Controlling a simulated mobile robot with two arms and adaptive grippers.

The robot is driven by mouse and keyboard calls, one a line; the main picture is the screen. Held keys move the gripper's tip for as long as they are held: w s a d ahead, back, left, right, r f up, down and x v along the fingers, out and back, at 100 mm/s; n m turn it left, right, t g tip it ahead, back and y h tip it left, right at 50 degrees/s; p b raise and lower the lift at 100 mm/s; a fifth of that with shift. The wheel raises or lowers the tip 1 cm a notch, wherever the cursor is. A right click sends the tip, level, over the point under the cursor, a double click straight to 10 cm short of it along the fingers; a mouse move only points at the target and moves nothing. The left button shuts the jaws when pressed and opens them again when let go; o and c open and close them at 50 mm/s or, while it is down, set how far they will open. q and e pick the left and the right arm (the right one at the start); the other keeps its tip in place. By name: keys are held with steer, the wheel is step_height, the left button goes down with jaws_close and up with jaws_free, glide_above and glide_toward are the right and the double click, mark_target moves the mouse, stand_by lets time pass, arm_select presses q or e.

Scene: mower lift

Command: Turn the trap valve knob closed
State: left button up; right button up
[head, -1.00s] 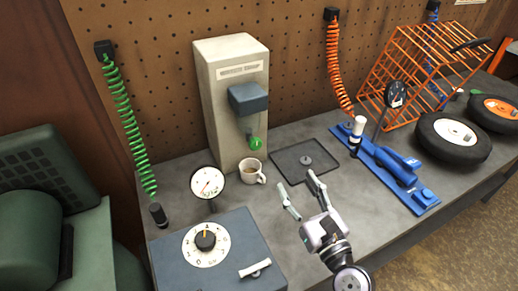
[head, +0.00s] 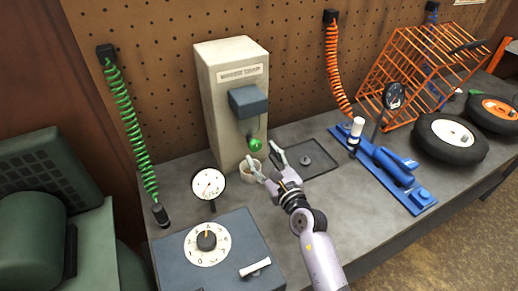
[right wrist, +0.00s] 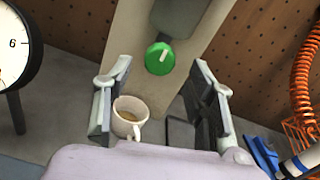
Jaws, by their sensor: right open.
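The green trap valve knob (head: 255,145) sits low on the front of the tall beige trap housing (head: 216,110), below its blue-grey block (head: 248,100). In the right wrist view the knob (right wrist: 159,58) shows a pale pointer line slanting up to the right. My right gripper (head: 264,157) is open and empty, just in front of and slightly below the knob. In the right wrist view its fingers stand on either side of the knob, apart from it. My left gripper is not in view.
A round gauge (head: 208,184) and a dial box (head: 220,255) stand left. A dark tray (head: 318,158) and a blue jack (head: 385,170) lie right.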

mark_target(257, 148)
steer(key=shift+x, duration=1.5)
steer(key=c, duration=1.1)
steer(key=shift+c, duration=0.2)
